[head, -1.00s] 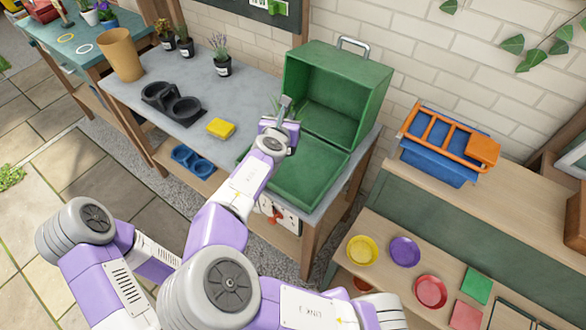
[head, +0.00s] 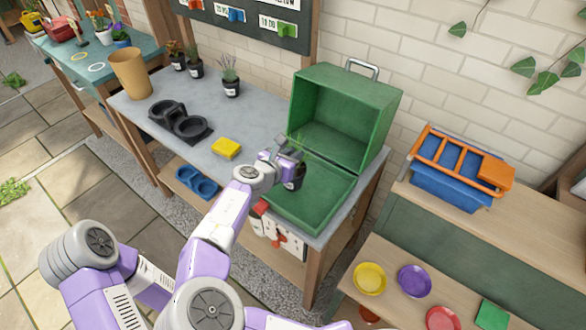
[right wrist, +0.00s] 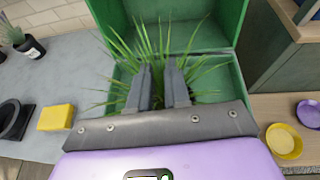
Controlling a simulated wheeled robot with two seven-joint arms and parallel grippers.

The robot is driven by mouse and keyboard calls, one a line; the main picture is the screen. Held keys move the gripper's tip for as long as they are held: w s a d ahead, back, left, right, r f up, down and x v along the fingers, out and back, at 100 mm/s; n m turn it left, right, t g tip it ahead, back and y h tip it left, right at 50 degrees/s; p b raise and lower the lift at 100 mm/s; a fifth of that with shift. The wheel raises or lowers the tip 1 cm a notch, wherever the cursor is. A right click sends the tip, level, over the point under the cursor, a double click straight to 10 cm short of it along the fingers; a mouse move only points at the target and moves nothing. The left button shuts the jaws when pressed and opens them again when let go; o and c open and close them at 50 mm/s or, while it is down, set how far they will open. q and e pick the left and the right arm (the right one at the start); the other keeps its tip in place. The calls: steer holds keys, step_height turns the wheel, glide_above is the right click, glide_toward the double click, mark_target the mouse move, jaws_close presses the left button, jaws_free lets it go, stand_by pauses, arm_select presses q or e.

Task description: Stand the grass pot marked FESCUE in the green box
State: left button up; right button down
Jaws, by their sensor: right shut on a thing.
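The green box (head: 318,208) stands open on the grey bench, its lid raised at the back. My right gripper (head: 288,160) is over the left part of the box's lower half, shut on a dark pot (head: 297,180) with green grass. The grass (right wrist: 155,42) fans out around the fingers in the right wrist view, where the gripper (right wrist: 164,88) hides the pot. I cannot read any marking on the pot. I cannot tell whether its base touches the box floor. My left gripper is not in view.
A yellow block (head: 226,148) and a black double holder (head: 181,121) are left of the box. Potted plants (head: 229,82) and a tan pot (head: 130,74) stand farther left. A blue crate with an orange rack (head: 458,168) is on the right bench.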

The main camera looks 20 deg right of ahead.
steer(key=shift+f+b, duration=0.65)
steer(key=shift+f, duration=1.1)
steer(key=shift+f, duration=0.2)
steer(key=c, duration=1.1)
jaws_free()
steer(key=shift+r, duration=0.1)
steer(key=shift+s+a+r, duration=0.15)
steer(key=shift+r, duration=0.05)
steer(key=p+v, duration=0.8)
steer(key=v, duration=0.3)
steer(key=shift+s+a, duration=0.2)
steer(key=shift+a, duration=0.05)
